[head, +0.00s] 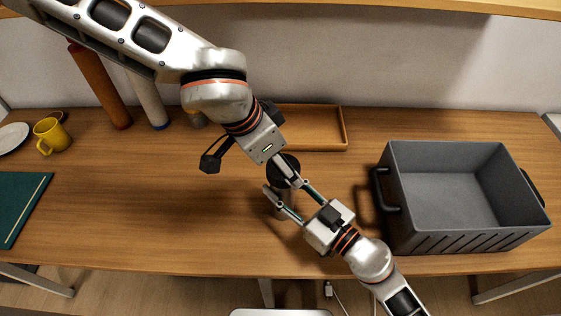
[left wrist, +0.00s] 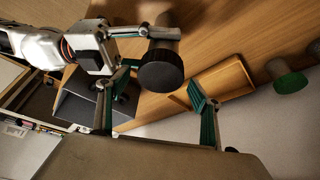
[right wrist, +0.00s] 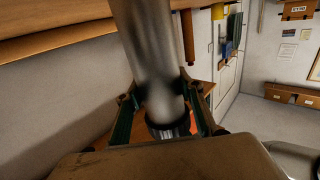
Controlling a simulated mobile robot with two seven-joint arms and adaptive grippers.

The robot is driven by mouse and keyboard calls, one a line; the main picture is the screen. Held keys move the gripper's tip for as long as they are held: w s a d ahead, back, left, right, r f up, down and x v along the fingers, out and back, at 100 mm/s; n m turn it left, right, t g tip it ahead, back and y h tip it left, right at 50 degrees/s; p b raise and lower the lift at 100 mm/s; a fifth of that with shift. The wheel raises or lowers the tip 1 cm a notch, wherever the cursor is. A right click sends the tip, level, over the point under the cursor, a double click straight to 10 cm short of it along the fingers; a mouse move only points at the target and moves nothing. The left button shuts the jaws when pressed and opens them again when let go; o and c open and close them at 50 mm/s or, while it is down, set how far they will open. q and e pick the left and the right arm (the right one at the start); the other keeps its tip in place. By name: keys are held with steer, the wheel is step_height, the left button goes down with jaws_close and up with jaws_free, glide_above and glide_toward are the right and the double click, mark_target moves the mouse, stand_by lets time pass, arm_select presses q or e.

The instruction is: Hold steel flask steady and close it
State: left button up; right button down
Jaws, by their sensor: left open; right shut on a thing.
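The steel flask (head: 282,206) stands upright near the middle of the desk; its metal body fills the middle of the right wrist view (right wrist: 147,50). My right gripper (head: 284,196) is shut on the flask's body from the right. A round black lid (head: 283,168) is at the flask's top; the left wrist view shows its ribbed face (left wrist: 161,70). I cannot tell whether it is tight. My left gripper (left wrist: 158,92) is above the lid with its fingers apart, one to each side of it and not visibly touching it. In the head view its fingers are mostly hidden.
A grey crate (head: 396,228) stands to the right. A shallow wooden tray (head: 345,128) lies behind the flask. A brown roll (head: 100,85) and a white roll (head: 148,100) stand at the back left, with a yellow mug (head: 52,135) and a teal binder (head: 20,205) further left. The left-centre desk is clear.

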arm_select(q)
steer(key=shift+r, duration=2)
steer(key=shift+c, duration=0.3)
